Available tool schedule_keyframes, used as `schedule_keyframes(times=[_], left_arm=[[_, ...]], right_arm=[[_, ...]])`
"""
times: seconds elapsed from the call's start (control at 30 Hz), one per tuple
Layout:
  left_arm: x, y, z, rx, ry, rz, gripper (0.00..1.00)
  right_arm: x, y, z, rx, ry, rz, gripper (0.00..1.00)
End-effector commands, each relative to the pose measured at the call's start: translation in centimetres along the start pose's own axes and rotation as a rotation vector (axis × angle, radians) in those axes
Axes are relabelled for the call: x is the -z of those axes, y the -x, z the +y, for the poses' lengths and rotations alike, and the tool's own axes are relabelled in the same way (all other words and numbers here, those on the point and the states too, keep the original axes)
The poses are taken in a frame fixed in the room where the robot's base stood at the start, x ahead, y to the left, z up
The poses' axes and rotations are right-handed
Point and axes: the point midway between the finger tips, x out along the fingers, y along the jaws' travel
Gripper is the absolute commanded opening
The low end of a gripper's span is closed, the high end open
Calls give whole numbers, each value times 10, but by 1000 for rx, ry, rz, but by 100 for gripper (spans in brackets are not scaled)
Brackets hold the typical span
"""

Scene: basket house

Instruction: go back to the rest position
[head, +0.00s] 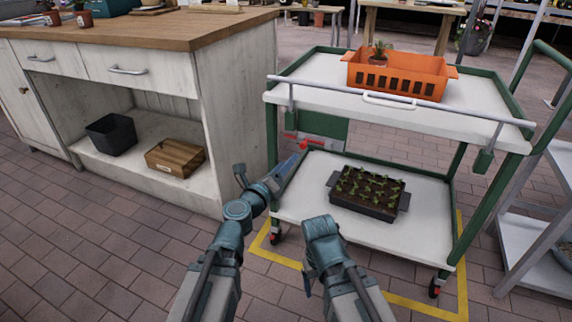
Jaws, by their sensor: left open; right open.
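My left gripper (288,170) is open and empty. It reaches toward the left side of the cart, near the lower shelf's far left corner in the picture. I cannot tell whether it touches the cart. My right gripper (309,282) is small and partly hidden by its own arm. It is open, lower in the picture, in front of the cart's near edge, and nothing shows in it. A green-framed cart (432,235) with white shelves stands ahead.
An orange basket (420,66) holding a small potted plant (378,52) is on the cart's top shelf. A black seedling tray (365,208) is on its lower shelf. A wooden-topped cabinet (215,33) stands left, holding a black pot (111,134) and wooden box (175,157). Brick floor is clear at lower left.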

Motion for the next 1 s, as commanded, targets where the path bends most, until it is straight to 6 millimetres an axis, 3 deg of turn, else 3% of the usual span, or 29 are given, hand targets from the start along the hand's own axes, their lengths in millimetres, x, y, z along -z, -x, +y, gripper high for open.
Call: schedule_keyframes(times=[0.23, 0.33, 0.47, 0.63, 0.8, 1.0], left_arm=[[2, 0, 0, 3, -34, 10, 59], [13, 0, -2, 23, -208, 63, 59], [45, 4, 0, 93, -657, 209, 59], [95, 24, 23, 273, -1324, 459, 59], [133, 61, 67, 566, -1906, 734, 59], [149, 117, 123, 1053, -2352, 1042, 59]], right_arm=[[0, 0, 0, 0, 0, 0, 81], [0, 0, 0, 0, 0, 0, 81], [0, 0, 0, 0, 0, 0, 81], [0, 0, 0, 0, 0, 0, 81], [0, 0, 0, 0, 0, 0, 81], [0, 0, 0, 0, 0, 0, 81]])
